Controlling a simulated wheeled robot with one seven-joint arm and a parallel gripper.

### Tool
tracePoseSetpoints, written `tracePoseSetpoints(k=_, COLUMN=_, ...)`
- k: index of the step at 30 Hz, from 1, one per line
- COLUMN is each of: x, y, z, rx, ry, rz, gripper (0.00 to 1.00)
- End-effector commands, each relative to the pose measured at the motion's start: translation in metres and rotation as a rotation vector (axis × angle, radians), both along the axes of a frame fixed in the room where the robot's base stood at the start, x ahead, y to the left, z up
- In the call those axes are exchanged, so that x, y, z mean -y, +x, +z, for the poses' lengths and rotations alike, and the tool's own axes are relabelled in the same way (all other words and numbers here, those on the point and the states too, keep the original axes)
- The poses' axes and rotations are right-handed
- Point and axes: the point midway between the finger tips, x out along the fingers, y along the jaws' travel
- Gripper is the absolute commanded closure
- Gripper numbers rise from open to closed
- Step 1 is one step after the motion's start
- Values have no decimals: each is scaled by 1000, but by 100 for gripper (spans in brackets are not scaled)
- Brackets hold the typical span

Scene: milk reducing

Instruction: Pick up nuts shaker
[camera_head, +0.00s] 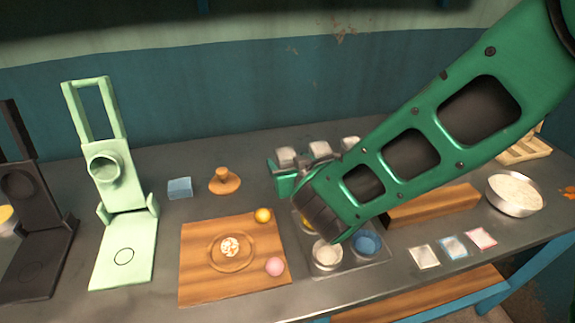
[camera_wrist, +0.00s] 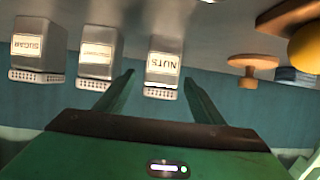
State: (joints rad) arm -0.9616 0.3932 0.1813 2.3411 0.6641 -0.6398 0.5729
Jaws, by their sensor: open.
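The nuts shaker (camera_wrist: 163,68) is a grey box-shaped shaker with a pale label reading NUTS, upside down in the wrist view. My gripper (camera_wrist: 158,80) is open, with one green finger to each side of this shaker in that view. I cannot tell how deep the shaker is between the fingers. In the head view the leftmost grey shaker (camera_head: 287,156) appears to be the nuts one, just behind my gripper (camera_head: 292,178). My arm hides part of that area.
Beside it stand a middle shaker (camera_wrist: 97,60) and a sugar shaker (camera_wrist: 40,50). A wooden knobbed piece (camera_head: 225,182) and a blue block (camera_head: 180,188) lie to the left. A wooden board (camera_head: 200,285) and a tray of small bowls (camera_head: 350,268) are in front.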

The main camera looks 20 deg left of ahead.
Motion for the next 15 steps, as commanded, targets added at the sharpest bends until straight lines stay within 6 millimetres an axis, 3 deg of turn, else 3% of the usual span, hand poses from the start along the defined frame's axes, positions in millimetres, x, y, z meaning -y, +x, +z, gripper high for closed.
tracePoseSetpoints(k=6, x=-13, y=20, z=-10, rx=-1, ry=-1, rz=-1, gripper=38)
tracePoseSetpoints(k=15, x=-15, y=22, z=-10, rx=1, ry=-1, rz=0, gripper=40)
